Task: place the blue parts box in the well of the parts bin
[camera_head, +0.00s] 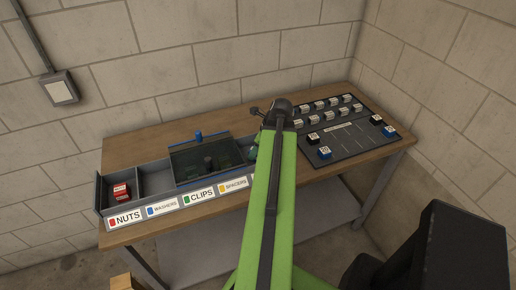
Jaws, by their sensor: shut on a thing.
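The grey parts bin (97,196) stands along the front of the bench, with wells labelled NUTS, WASHERS, CLIPS and SPACERS. A red box (120,191) lies in the NUTS well. The WASHERS well (155,181) looks empty. A dark see-through cover with a blue knob (198,135) lies over the middle of the bin.
The dark board (350,145) at the right of the wooden bench (140,143) also bears rows of white-topped boxes and black ones. Walls close off the back and right. A dark block (455,250) fills the lower right. Bare bench top shows behind the bin.

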